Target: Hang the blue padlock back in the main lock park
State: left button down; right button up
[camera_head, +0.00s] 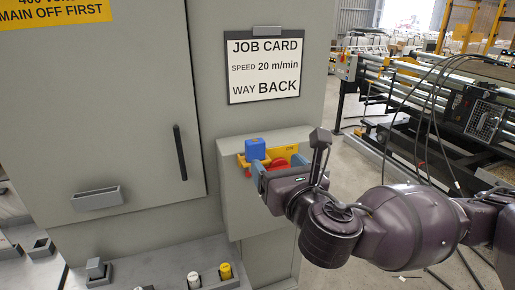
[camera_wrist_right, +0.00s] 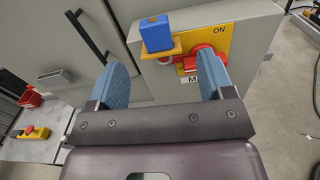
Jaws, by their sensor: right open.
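The blue padlock (camera_head: 255,149) sits upright on a small yellow ledge on the front of a grey switch box, and it also shows in the right wrist view (camera_wrist_right: 155,33). A red rotary switch (camera_wrist_right: 205,60) on a yellow plate (camera_wrist_right: 219,40) is right of it; part of an "M" label shows below. I cannot tell whether that ledge is the main lock park. My right gripper (camera_wrist_right: 165,74) is open and empty, in front of the switch box and just below the padlock, its fingers apart from it. My left gripper is not in view.
The grey cabinet (camera_head: 120,110) with a black handle (camera_head: 180,152) stands left of the switch box. A job card (camera_head: 264,66) hangs above. A grey bench (camera_head: 150,268) bears white and yellow posts. Roller machinery (camera_head: 430,95) stands at the right, behind my arm.

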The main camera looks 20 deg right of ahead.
aim_at(257, 147)
jog(key=shift+n, duration=0.3)
jog(key=shift+w+a+b, duration=0.2)
jog(key=shift+w+b, duration=0.65)
jog(key=shift+w, duration=0.55)
jog(key=shift+w+a+b, duration=0.15)
jog(key=shift+w+b, duration=0.65)
jog(key=shift+w, duration=0.55)
jog(key=w, duration=0.4)
jog(key=shift+a+f, duration=0.15)
jog(key=shift+a, duration=0.1)
jog(key=shift+w, duration=0.5)
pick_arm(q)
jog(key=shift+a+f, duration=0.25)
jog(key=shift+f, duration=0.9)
pick_arm(e)
jog(key=shift+c, duration=0.3)
jog(key=c, duration=1.1)
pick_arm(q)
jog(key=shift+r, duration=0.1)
